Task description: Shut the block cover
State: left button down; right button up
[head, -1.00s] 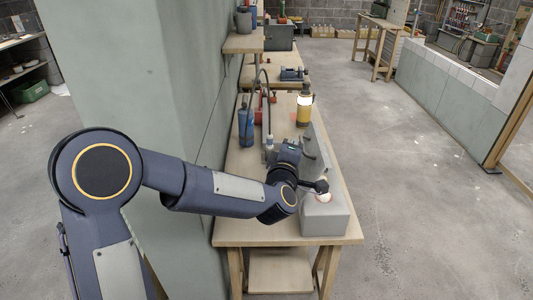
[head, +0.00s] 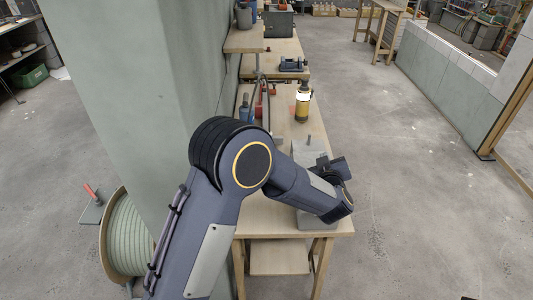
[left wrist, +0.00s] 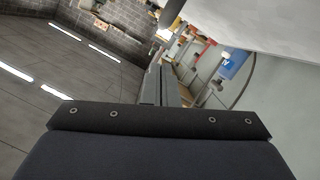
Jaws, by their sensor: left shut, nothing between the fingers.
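The grey block (head: 311,150) stands on the near part of the wooden bench. My left forearm and wrist cross in front of it, so only its upper part and a little of its lower edge show. The cover is not clearly told apart from the block, and I cannot tell its angle. My left gripper (head: 336,166) is at the right side of the block in the head view, partly hidden by my wrist. In the left wrist view its dark fingers (left wrist: 165,84) are together with nothing between them. I cannot tell whether they touch the block. My right gripper is not in view.
The wooden bench (head: 255,225) runs away from me beside a green-grey pillar (head: 120,90). A yellow bottle (head: 303,104) and a blue bottle (head: 245,108) stand farther back. A cable reel (head: 128,235) is on the floor at left. The floor right of the bench is clear.

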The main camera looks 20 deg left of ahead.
pick_arm(q)
jog(key=shift+w+d+f+m+y, duration=0.2)
jog(key=shift+d+f+m+y, duration=0.2)
jog(key=shift+d+f+m, duration=0.4)
jog(key=shift+w+d+f, duration=0.1)
jog(key=shift+d+f, duration=0.1)
jog(key=shift+f, duration=0.35)
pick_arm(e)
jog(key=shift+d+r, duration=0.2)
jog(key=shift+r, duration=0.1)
pick_arm(q)
jog(key=shift+r, duration=0.1)
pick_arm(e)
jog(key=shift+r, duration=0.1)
